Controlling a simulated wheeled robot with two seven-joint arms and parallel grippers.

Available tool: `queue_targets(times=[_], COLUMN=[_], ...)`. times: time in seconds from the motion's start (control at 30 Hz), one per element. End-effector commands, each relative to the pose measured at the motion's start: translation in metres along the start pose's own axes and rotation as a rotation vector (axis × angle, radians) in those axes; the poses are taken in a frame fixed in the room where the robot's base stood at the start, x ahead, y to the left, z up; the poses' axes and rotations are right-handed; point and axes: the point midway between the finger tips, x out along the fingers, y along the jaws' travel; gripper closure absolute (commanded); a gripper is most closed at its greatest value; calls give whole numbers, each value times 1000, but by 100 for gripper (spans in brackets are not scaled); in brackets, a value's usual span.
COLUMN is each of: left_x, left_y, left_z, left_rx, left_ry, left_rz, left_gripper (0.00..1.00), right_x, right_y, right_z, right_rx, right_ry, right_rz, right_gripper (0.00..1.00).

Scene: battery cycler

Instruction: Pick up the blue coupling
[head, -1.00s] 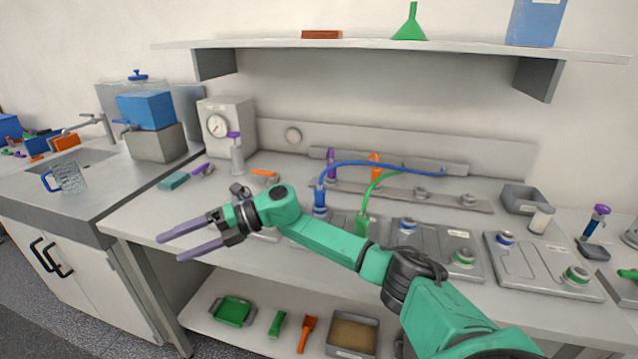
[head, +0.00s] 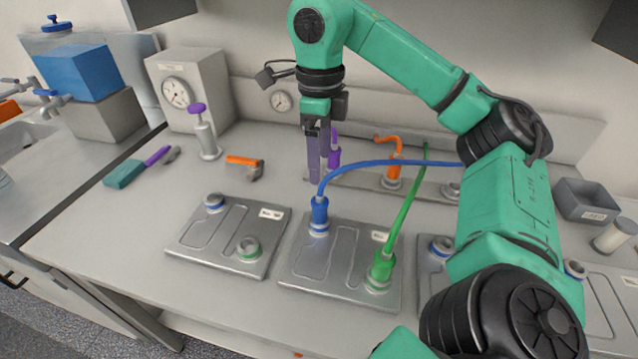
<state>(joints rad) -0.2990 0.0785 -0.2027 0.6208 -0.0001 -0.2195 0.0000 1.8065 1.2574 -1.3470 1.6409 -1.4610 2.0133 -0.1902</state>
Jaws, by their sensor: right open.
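The blue coupling (head: 320,211) stands upright on a blue-ringed port at the back left of a metal plate (head: 318,270). A blue hose (head: 395,163) arches from its top to the right and passes behind my right arm. My right gripper (head: 318,178) points down, open and empty, with its purple-grey fingers above the blue coupling in the picture. The fingers are seen nearly edge on, so the gap between them is hard to see. They look apart from the coupling; their exact depth against it is unclear. My left gripper is out of view.
A green coupling (head: 381,268) with a green hose stands on the same plate. An orange coupling (head: 393,172) and a purple one (head: 334,155) stand behind. Another plate (head: 227,235) with bare ports lies left. A purple-topped tool (head: 206,135) and gauge box (head: 190,88) stand back left.

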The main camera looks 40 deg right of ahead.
Motion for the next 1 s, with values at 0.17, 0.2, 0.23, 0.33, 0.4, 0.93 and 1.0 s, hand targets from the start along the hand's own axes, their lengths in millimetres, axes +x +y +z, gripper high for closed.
queue_targets(times=[0.17,0.2,0.23,0.33,0.4,0.93,1.0], left_x=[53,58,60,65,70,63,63], left_y=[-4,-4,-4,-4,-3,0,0], left_z=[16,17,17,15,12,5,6], left_rx=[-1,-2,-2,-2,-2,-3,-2], left_ry=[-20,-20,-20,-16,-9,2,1], left_rz=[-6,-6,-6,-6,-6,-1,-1], left_gripper=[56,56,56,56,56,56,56], right_x=[63,69,72,79,90,124,123], right_y=[0,0,0,0,-1,-3,-3], right_z=[0,1,1,1,1,1,1], right_rx=[0,0,0,0,0,0,0], right_ry=[1,0,0,-1,0,-3,-3], right_rz=[3,3,3,2,3,2,2], right_gripper=[19,19,19,19,19,57,84])
